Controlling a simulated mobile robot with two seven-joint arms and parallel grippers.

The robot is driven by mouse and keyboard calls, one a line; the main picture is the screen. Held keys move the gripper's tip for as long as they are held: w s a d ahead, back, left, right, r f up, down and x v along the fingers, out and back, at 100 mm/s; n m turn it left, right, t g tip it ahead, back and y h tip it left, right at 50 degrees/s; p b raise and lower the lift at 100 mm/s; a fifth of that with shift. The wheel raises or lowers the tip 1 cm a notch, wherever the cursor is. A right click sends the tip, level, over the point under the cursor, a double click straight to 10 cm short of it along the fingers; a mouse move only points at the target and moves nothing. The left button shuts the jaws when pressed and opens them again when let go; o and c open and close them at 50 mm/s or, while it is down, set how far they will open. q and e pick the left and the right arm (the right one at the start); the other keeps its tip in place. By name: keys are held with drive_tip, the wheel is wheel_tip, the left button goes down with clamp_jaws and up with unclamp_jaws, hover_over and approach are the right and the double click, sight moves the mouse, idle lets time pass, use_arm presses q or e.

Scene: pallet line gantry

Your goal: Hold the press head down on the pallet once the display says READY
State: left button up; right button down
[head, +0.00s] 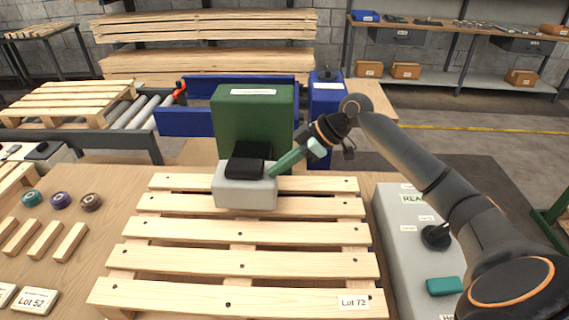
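The pallet (240,261) of pale slats lies on the bench, with a Lot 72 label at its front right. The press has a green column (253,115) behind the pallet. Its grey press head (245,196), with a black block on top, sits over the far slats and looks down on or very close to them. A teal lever (287,162) runs from the head up to the right. My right gripper (319,143) is around the lever's outer end and looks shut on it. My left gripper is not in view.
The grey console (396,262) at right carries a black knob (436,237) and a teal button (444,286). At left lie three coloured rollers (61,200), wooden blocks (44,238) and a Lot 52 card (35,301). A conveyor (140,112) stands behind.

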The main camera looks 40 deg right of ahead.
wheel_tip(320, 180, up, 2)
drive_tip(key=shift+r+p, duration=0.1)
drive_tip(key=shift+p, duration=0.5)
use_arm(q)
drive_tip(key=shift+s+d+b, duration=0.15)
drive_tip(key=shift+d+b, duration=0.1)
drive_tip(key=shift+b, duration=0.9)
use_arm(e)
drive_tip(key=v, duration=0.9)
drive_tip(key=shift+d, duration=0.35)
drive_tip(key=shift+s, duration=0.1)
